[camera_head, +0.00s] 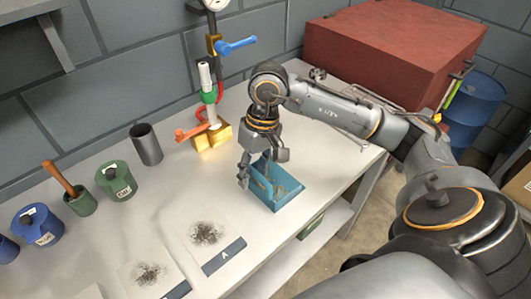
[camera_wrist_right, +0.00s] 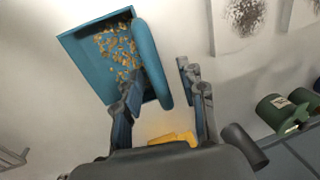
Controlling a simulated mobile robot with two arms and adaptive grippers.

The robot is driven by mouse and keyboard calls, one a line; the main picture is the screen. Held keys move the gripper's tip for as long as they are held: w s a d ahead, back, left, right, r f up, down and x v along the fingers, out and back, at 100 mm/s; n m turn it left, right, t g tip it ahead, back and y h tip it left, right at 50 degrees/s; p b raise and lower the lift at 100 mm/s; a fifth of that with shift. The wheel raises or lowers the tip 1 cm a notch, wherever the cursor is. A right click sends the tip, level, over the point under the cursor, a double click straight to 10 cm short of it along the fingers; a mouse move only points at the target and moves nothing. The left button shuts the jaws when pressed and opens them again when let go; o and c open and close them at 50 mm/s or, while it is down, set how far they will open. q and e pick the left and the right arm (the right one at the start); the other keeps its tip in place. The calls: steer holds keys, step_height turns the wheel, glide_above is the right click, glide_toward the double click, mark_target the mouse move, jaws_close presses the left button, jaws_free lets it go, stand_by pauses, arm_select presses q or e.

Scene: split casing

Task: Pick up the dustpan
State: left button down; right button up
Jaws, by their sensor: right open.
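The blue dustpan (camera_head: 285,197) lies on the white table near its right edge, with small yellowish bits in its pan. It also shows in the right wrist view (camera_wrist_right: 82,52), where its rounded blue handle (camera_wrist_right: 151,62) runs along one side. My right gripper (camera_head: 258,172) is open above the dustpan and partly hides it in the head view. In the right wrist view the fingers of the gripper (camera_wrist_right: 160,85) stand on either side of the handle's near end. I cannot tell whether they touch it. My left gripper is not in view.
A gauge stand with a yellow base (camera_head: 212,135) and red lever stands behind the gripper. A dark grey cylinder (camera_head: 146,146), a labelled green pot (camera_head: 117,182) and a labelled blue pot (camera_head: 38,224) stand left. Sheets with dark powder (camera_head: 207,234) lie in front. A large red box (camera_head: 395,45) is behind.

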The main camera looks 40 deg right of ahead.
jaws_close()
steer(key=shift+r, duration=0.1)
stand_by(0.6)
